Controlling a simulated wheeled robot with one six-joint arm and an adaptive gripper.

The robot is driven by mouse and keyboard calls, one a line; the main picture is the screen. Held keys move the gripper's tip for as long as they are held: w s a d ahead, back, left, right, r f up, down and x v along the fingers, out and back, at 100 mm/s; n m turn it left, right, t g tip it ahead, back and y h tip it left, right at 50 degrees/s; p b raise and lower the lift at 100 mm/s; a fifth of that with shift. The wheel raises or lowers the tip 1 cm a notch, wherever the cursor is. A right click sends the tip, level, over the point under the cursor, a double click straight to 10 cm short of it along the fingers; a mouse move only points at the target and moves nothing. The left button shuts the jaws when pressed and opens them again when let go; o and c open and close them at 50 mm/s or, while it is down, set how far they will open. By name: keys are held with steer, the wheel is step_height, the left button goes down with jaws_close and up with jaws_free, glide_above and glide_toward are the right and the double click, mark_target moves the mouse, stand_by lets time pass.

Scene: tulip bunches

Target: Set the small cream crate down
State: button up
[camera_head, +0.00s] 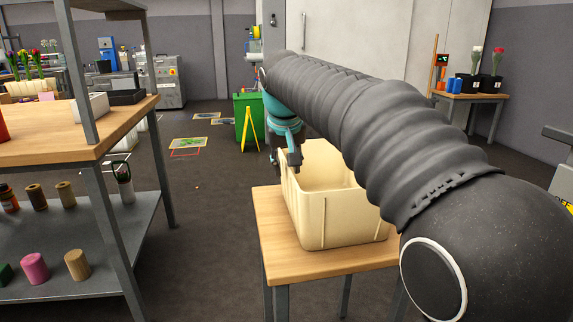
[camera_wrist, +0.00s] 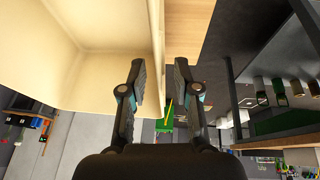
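The small cream crate (camera_head: 345,218) stands upright on a small wooden table (camera_head: 285,262). The part of its inside that shows is empty; my arm hides its right side. My gripper (camera_head: 294,160) is at the crate's left wall, near the rim. In the wrist view, the fingers of my gripper (camera_wrist: 159,72) stand apart on either side of the crate's wall (camera_wrist: 156,35). The left finger is on the inner side and the right finger on the outer side, with gaps showing between them and the wall.
A workbench (camera_head: 120,125) with a lower shelf (camera_head: 140,225) holding spools and a bottle stands at the left. A green bin (camera_head: 247,118) with a yellow stand is behind. Another table (camera_head: 470,97) with potted tulips stands at the back right. Floor between workbench and table is clear.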

steer(key=p+v, duration=0.3)
steer(key=v, duration=0.9)
steer(key=shift+r, duration=0.15)
steer(key=s+d+f+m, duration=0.1)
steer(key=s+d+f, duration=0.3)
steer(key=s+d, duration=0.25)
steer(key=s+d+f+m, duration=0.1)
steer(key=s+d+f, duration=0.3)
steer(key=s+d, duration=0.3)
steer(key=s+d+f, duration=0.4)
steer(key=s+f, duration=0.2)
steer(key=f, duration=0.2)
steer(key=s+d+f+m+t, duration=0.1)
steer(key=s+d+f, duration=0.3)
steer(key=s+f, duration=0.2)
step_height(320, 180, down, 2)
steer(key=shift+s+f, duration=0.1)
steer(key=shift+s, duration=0.15)
step_height(320, 180, up, 3)
steer(key=p, duration=0.3)
